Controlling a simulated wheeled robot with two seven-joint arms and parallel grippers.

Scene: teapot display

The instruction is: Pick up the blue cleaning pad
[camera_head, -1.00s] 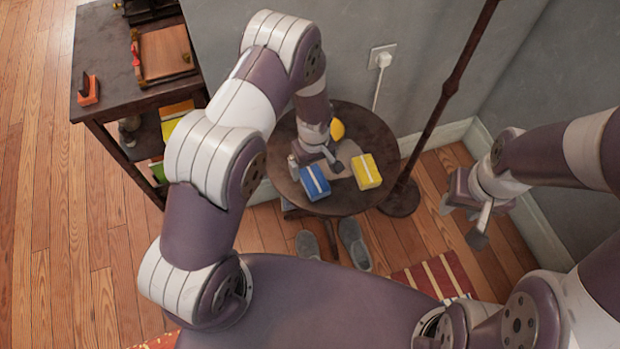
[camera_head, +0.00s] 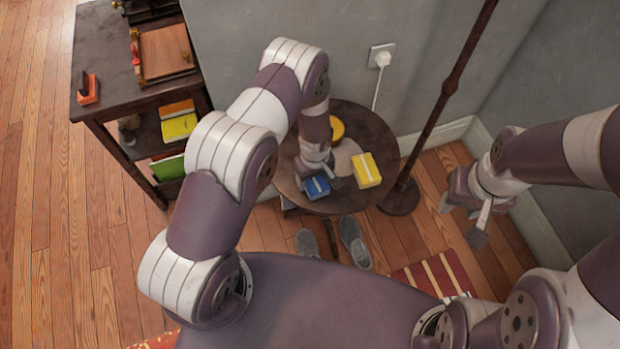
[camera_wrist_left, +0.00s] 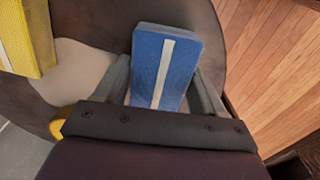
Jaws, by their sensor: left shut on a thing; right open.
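The blue cleaning pad (camera_head: 317,187) has a white stripe and is at the front of the small round table, partly hidden by my left gripper in the head view. In the left wrist view the pad (camera_wrist_left: 164,66) sits between the two fingers. My left gripper (camera_head: 317,180) is shut on the pad, one finger against each side; its fingers also show in the left wrist view (camera_wrist_left: 163,88). I cannot tell whether the pad is still touching the table. My right gripper (camera_head: 462,215) is open and empty, out to the right of the table over the floor.
A yellow pad (camera_head: 366,170) with a pale stripe lies right of the blue one on the round table (camera_head: 372,128). A round yellow thing (camera_head: 337,129) is behind my left gripper. A dark pole (camera_head: 440,105) stands right of the table. A dark shelf (camera_head: 110,95) is at left.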

